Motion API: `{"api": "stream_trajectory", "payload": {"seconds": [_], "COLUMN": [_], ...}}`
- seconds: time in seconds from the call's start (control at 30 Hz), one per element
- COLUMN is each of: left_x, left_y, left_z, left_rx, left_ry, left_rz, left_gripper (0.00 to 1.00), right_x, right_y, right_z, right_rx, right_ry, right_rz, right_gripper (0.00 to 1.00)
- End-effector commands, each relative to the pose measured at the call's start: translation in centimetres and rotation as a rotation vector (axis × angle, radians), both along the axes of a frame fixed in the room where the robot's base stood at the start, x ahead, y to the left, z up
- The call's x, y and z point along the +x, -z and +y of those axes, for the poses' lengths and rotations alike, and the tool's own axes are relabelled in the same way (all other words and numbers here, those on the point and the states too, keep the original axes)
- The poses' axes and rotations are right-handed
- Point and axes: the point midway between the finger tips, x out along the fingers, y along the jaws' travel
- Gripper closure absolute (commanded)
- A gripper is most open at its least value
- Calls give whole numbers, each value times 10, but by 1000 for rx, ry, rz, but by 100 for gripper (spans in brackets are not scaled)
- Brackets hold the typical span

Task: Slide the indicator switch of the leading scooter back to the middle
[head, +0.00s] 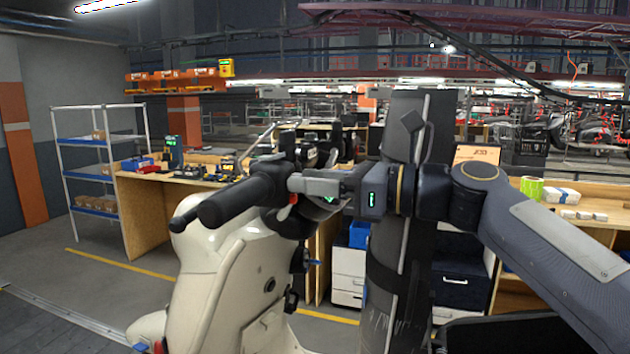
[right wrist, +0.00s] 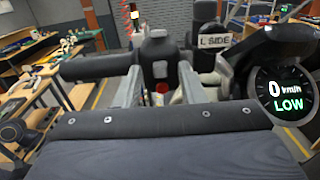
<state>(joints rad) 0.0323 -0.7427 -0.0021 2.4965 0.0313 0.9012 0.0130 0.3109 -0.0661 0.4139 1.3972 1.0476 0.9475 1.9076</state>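The leading scooter, cream-white (head: 235,275), stands in front of me in the head view. Its handlebar has a black grip (head: 237,200), which also shows in the right wrist view (right wrist: 95,66). My right gripper (head: 292,185) is at the inner end of this grip. In the right wrist view its two fingers (right wrist: 159,68) are apart, one on each side of the dark switch housing (right wrist: 158,48). Small controls show on the housing; which way the indicator switch is set cannot be told. Contact with it is also unclear. My left gripper is out of view.
A lit speed display (right wrist: 288,95) is close on the right in the right wrist view. A wooden workbench (head: 150,210) with tools and a blue-shelved rack (head: 85,142) stand behind at left. Another bench (head: 590,228) is at right. Floor is clear at left.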

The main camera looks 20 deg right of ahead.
Motion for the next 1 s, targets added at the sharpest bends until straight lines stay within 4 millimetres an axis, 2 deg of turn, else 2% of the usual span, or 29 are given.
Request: {"api": "stream_trajectory", "payload": {"seconds": [0.5, 1.0], "left_x": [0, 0], "left_y": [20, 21], "left_z": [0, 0], "left_rx": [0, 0], "left_ry": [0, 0], "left_rz": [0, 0], "left_gripper": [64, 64], "right_x": [-41, -45], "right_y": [1, 0], "right_z": [-58, -63], "right_rx": [0, 0], "right_ry": [3, 1], "right_rz": [-1, 0], "right_gripper": [64, 64]}}
